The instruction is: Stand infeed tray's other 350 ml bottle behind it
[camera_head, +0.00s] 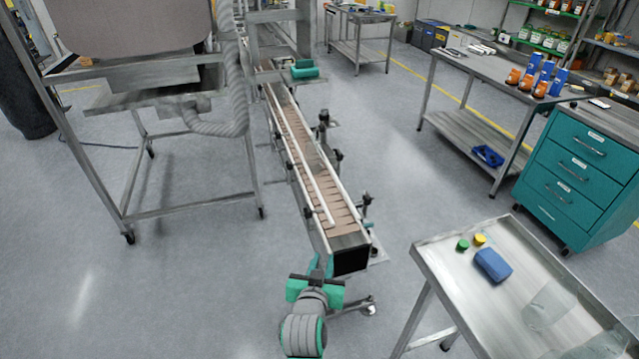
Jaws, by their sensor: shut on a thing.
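The infeed tray (437,251) is a grey metal tray-topped stand at the lower right. A clear bottle (550,303) lies on it, and another clear shape (606,345) is cut by the frame corner. My gripper (322,268) is teal and dark and points away from me at the near end of the conveyor (345,228). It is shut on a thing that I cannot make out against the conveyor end. A faint clear shape shows over the brown conveyor belt (300,140); I cannot tell whether it is a bottle.
A blue block (492,266), a green cap (462,245) and a yellow cap (480,239) are on the tray. Rails and posts line the conveyor. A filler frame (190,210) stands left, a teal drawer cabinet (575,165) right. Floor between conveyor and tray is clear.

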